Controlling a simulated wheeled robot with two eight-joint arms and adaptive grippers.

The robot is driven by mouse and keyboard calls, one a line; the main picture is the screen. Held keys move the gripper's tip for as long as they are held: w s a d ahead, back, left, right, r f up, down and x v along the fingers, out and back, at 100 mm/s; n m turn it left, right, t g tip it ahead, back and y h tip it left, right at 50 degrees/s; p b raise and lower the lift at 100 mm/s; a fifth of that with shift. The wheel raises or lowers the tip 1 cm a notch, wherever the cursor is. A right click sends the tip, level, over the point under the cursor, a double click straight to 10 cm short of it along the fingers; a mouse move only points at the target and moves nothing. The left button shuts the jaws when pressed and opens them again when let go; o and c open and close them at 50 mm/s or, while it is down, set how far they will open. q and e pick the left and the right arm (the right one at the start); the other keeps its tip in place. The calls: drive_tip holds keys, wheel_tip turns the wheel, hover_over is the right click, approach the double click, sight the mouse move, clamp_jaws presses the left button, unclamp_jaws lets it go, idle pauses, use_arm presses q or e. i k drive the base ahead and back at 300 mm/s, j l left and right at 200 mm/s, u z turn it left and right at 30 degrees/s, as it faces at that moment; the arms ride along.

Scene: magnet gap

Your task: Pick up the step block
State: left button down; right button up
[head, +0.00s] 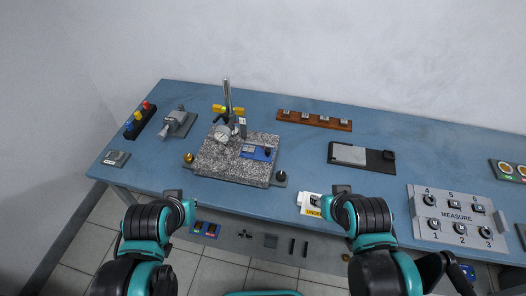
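I cannot single out the step block with certainty. Small metal blocks sit in a row on a brown wooden rack (314,121) at the back. A grey flat piece (349,154) lies in a black tray (375,167) right of centre. My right gripper (336,197) is at the front edge beside a white and yellow label marked "UNDER" (311,204). The fingers of both grippers are small and partly hidden, so their opening is unclear. Nothing held is visible in either.
A granite plate (212,164) carries a dial gauge stand (229,100) and a blue device (258,153). A grey "MEASURE" board (443,234) with numbered spots is at right. A vise (176,123) and a button box (140,120) stand at left. Blue table between plate and tray is clear.

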sight(249, 150)
drive_tip(key=i+j+z, duration=0.15)
drive_tip(key=z, duration=0.35)
drive_tip(key=i+j+z, duration=0.15)
drive_tip(key=z, duration=0.35)
drive_tip(key=j, duration=0.1)
